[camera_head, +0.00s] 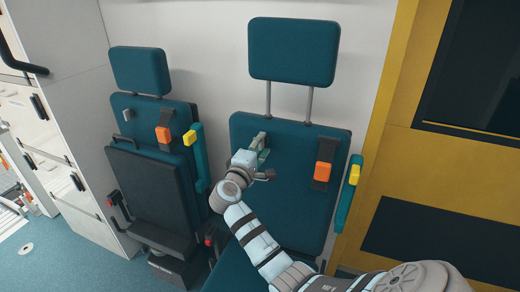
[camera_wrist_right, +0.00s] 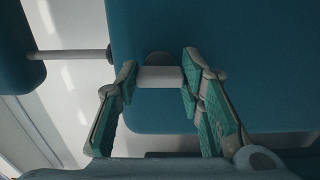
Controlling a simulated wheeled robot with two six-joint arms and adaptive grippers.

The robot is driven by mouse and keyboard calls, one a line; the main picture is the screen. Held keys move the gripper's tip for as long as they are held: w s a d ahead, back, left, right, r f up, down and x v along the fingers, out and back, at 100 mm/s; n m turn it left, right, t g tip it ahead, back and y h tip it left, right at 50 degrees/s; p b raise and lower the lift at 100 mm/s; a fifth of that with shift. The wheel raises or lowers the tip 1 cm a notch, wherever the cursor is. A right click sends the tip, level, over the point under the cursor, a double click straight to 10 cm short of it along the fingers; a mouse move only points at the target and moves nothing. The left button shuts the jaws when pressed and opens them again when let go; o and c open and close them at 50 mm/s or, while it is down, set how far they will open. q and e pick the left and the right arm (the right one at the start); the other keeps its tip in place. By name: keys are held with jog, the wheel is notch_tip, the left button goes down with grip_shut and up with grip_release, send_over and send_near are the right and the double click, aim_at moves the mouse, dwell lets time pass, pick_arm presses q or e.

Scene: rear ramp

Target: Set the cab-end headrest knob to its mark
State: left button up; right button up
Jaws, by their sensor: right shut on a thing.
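The right-hand seat has a teal headrest (camera_head: 294,50) raised on two grey posts above its backrest (camera_head: 300,135). My right gripper (camera_head: 262,146) is at the upper left of this backrest. In the right wrist view, my right gripper (camera_wrist_right: 158,80) is shut on the pale grey headrest knob (camera_wrist_right: 160,76), a short bar with one finger at each end. A dark round base (camera_wrist_right: 158,58) shows behind the knob, against the teal backrest. In the head view the gripper mostly hides the knob. I cannot make out a mark. My left gripper is not in view.
A second teal seat (camera_head: 155,165) stands at the left, with its own small grey knob (camera_head: 127,114). An orange buckle (camera_head: 323,172) and a yellow-topped armrest (camera_head: 355,170) are right of my gripper. A yellow wall (camera_head: 440,185) stands farther right.

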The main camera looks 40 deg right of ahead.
dwell(0.5)
jog(key=o, duration=1.2)
jog(key=shift+c, duration=0.2)
jog(key=v, duration=0.7)
jog(key=shift+a, duration=0.25)
